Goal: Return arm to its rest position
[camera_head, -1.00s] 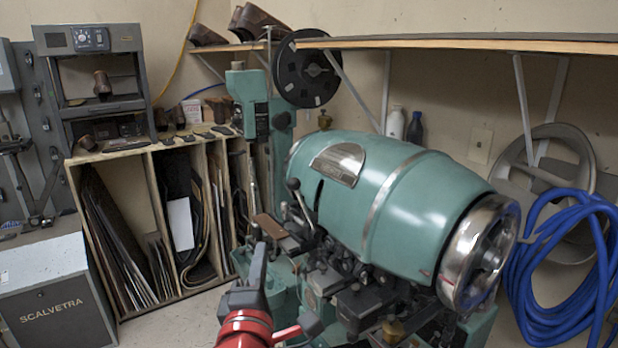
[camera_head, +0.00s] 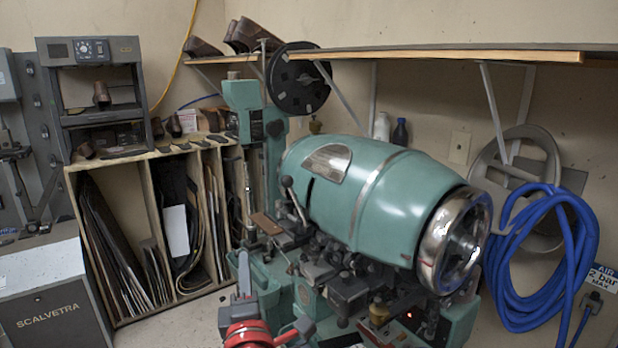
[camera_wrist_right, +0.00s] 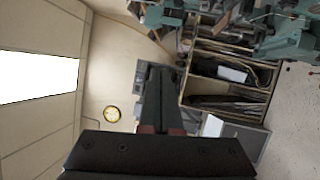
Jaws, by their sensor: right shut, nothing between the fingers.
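My right gripper (camera_head: 244,275) is at the bottom middle of the head view, on a red wrist, in front of the green sole stitcher (camera_head: 375,195). Its fingers are together with nothing between them. In the right wrist view the dark fingers (camera_wrist_right: 158,95) point away from the camera into the room. The stitcher has a barrel-shaped body, a chrome handwheel and a black reel on its post. I see a gap of floor and machine base around the gripper, but cannot tell the exact distance. My left gripper is not in view.
A wooden rack (camera_head: 120,290) of sheets stands behind on the left, beside a grey SCALVETRA cabinet (camera_head: 45,305). A shelf (camera_head: 440,54) runs along the wall. A blue hose (camera_head: 500,270) hangs at right. Some pale floor (camera_head: 175,325) is free at lower left.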

